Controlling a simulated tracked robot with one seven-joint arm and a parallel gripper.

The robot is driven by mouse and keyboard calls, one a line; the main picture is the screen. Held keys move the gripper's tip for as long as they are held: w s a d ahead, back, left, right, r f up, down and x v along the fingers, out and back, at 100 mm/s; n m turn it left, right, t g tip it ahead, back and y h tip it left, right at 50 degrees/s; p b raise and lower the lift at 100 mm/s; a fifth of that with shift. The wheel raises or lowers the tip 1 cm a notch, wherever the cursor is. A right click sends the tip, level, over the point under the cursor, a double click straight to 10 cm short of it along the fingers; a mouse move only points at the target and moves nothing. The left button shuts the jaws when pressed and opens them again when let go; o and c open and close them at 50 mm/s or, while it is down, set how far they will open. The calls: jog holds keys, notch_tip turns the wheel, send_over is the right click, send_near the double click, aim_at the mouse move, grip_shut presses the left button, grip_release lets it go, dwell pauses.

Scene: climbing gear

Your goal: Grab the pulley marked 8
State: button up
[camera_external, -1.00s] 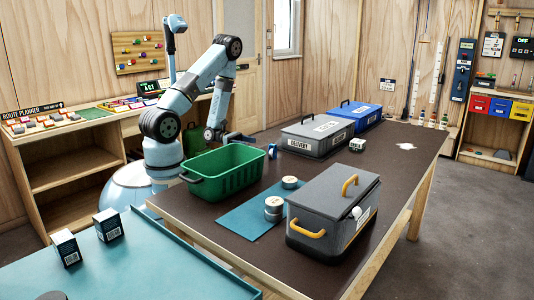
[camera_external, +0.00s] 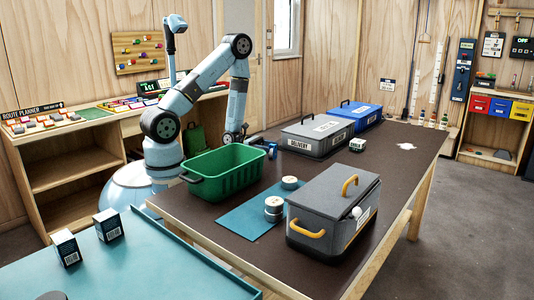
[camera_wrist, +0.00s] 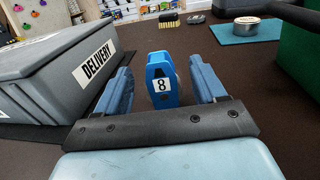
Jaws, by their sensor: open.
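The blue pulley (camera_wrist: 158,70) stands on the dark table with a white label marked 8 facing the wrist camera. In the wrist view it sits between the two blue fingers of my gripper (camera_wrist: 160,68), with a gap on each side. The jaws are open, and I see no contact with the pulley. In the external view my gripper (camera_external: 256,144) is low over the table's far left edge, between the green crate and the grey delivery box. The pulley is small there and hard to separate from the fingers.
The grey delivery box (camera_wrist: 50,82) is close on the left in the wrist view. The green crate (camera_external: 222,178) stands on the other side. A teal mat (camera_external: 244,222) with round tins and a grey toolbox (camera_external: 330,212) lie nearer. A brush (camera_wrist: 169,20) is beyond the pulley.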

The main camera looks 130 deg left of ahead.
jog(key=shift+w, duration=0.5)
jog(key=shift+c, duration=0.5)
jog(key=c, duration=1)
